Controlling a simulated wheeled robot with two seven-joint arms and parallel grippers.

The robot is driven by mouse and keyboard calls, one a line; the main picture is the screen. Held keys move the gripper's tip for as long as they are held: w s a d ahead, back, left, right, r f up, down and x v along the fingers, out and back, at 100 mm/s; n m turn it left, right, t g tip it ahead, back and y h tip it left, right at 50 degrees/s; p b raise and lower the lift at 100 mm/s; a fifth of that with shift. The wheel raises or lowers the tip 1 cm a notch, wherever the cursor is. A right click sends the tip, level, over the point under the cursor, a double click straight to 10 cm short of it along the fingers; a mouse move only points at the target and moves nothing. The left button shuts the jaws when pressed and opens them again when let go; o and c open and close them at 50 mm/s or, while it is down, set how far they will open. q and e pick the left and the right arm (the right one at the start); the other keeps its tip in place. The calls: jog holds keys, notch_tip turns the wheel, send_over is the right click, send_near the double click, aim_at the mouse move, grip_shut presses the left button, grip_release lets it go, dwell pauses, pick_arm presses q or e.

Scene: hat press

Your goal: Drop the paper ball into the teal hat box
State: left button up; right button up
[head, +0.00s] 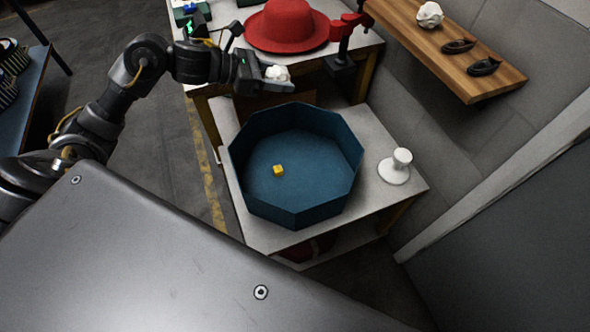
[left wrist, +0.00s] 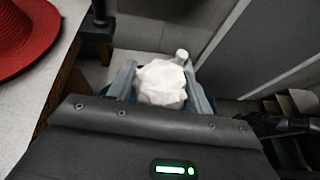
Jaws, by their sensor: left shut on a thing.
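The teal hat box (head: 290,211) is an open octagonal box on the lower grey table. A small yellow cube (head: 278,170) lies on its floor. My left gripper (head: 272,77) is shut on a crumpled white paper ball (head: 277,73), above and beyond the box's far rim in the head view. In the left wrist view the paper ball (left wrist: 161,82) sits between the two fingers, with parts of the box behind them. A similar white ball (head: 429,14) lies on the wooden shelf. My right gripper is not in view.
A red hat (head: 287,25) and a red clamp-like device (head: 345,28) stand on the higher table behind. A white stand (head: 396,166) is right of the box. The wooden shelf (head: 450,62) holds two dark objects.

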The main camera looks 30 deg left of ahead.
pick_arm(q)
jog(key=s+d+f+b, duration=0.1)
jog(key=d+f+b, duration=0.1)
jog(key=f, duration=0.5)
jog(key=s+d+f+m+g+h+b, duration=0.1)
jog(key=s+d+f+b, duration=0.1)
jog(key=f, duration=0.5)
jog(key=shift+s+d+b, duration=0.3)
jog(key=shift+d+b, duration=0.2)
jog(key=shift+b, duration=0.5)
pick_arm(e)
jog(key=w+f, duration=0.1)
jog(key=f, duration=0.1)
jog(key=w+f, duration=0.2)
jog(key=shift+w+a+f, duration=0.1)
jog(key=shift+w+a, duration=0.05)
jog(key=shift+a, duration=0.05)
pick_arm(q)
jog(key=shift+f, duration=0.1)
notch_tip(320, 180, down, 6)
jog(key=shift+r+b, duration=0.1)
jog(key=shift+b, duration=1.05)
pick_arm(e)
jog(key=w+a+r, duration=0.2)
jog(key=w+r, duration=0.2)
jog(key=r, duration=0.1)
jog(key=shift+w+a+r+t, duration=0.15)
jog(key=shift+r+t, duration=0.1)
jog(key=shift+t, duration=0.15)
